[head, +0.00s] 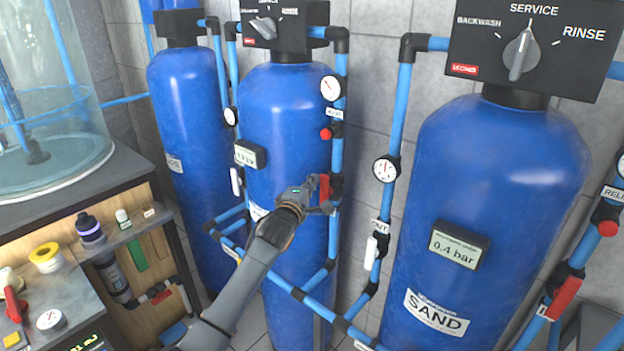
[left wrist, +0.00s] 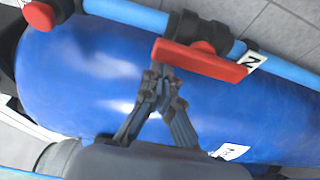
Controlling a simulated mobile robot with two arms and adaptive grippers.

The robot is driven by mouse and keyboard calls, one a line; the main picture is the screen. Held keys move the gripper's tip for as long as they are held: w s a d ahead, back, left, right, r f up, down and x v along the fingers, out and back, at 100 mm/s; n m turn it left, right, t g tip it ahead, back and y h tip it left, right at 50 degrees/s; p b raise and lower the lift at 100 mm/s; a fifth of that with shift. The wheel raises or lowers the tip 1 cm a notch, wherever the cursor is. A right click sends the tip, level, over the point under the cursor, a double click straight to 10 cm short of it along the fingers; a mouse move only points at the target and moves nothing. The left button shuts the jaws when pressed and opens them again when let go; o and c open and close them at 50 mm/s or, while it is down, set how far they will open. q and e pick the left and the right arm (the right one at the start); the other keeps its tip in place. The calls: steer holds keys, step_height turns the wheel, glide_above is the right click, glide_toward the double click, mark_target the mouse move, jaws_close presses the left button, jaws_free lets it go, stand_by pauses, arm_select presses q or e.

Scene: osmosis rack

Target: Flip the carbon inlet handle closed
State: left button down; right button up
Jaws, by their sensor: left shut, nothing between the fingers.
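The red valve handle (head: 324,190) sits on the blue pipe at the right side of the middle blue tank (head: 285,110). In the left wrist view the red handle (left wrist: 202,61) lies roughly along the pipe, on a black valve body (left wrist: 205,32). A white label partly shows by its end, marked with a letter like N. My left gripper (head: 314,182) is shut and empty, just left of the handle. In the left wrist view its fingertips (left wrist: 161,74) are together near the handle's left end; whether they touch it I cannot tell. My right gripper is out of view.
A red knob (head: 326,134) and a gauge (head: 331,88) sit higher on the same pipe. The SAND tank (head: 490,190) stands to the right, with a gauge (head: 386,169) on its pipe. A bench (head: 75,285) with bottles is at lower left.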

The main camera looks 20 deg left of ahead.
arm_select(q)
steer(key=shift+w+a+f, duration=0.1)
steer(key=shift+f, duration=0.05)
steer(key=shift+m+b, duration=0.3)
steer(key=shift+b, duration=0.05)
